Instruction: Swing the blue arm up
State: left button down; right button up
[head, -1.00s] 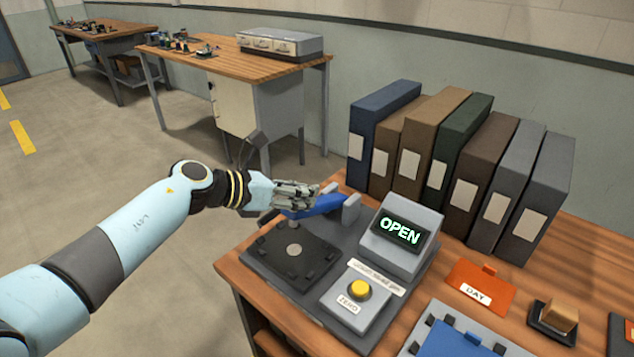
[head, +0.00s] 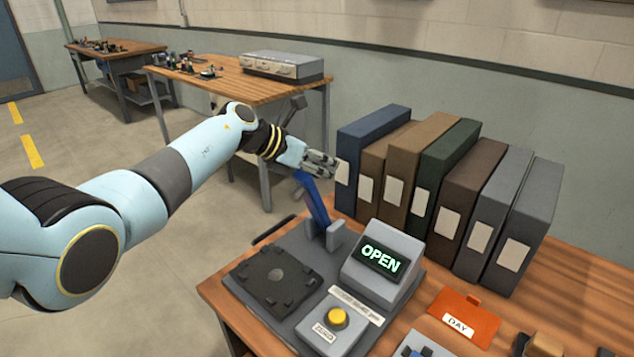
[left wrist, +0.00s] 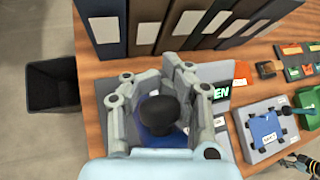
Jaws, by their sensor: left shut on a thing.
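The blue arm (head: 317,207) is hinged on the dark grey fixture (head: 327,271) and stands steeply raised, its upper end leaning slightly left. My left gripper (head: 322,164) is at its upper end. In the left wrist view the fingers are shut around its black knob (left wrist: 160,113), with blue below. The display (head: 381,261) beside the hinge reads "OPEN". The flat black plate (head: 275,276) left of it is uncovered. My right gripper (left wrist: 297,163) shows small at the lower right of the left wrist view; its fingers are unclear.
A row of binders (head: 440,185) stands close behind and right of my left gripper. A yellow button (head: 338,319) is at the fixture's front. An orange DAY plate (head: 465,316) lies to the right. A black bin (left wrist: 53,87) stands on the floor beyond the bench edge.

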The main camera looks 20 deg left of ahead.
pick_arm(q)
jog(key=shift+w+r+b, duration=0.2)
jog(key=shift+w+r, duration=0.1)
jog(key=shift+w, duration=0.2)
jog(key=shift+w+r+b, duration=0.15)
jog(key=shift+w+r, duration=0.15)
jog(key=shift+w, duration=0.2)
jog(key=shift+a, duration=0.1)
dwell(0.6)
jog(key=c, duration=1.6)
grip_release()
jog(key=shift+a, duration=0.15)
jog(key=o, duration=0.7)
jog(key=shift+s+f, duration=0.1)
jog(key=shift+f, duration=0.15)
jog(key=shift+c, duration=0.2)
jog(key=shift+f, duration=0.1)
jog(key=shift+s, duration=0.1)
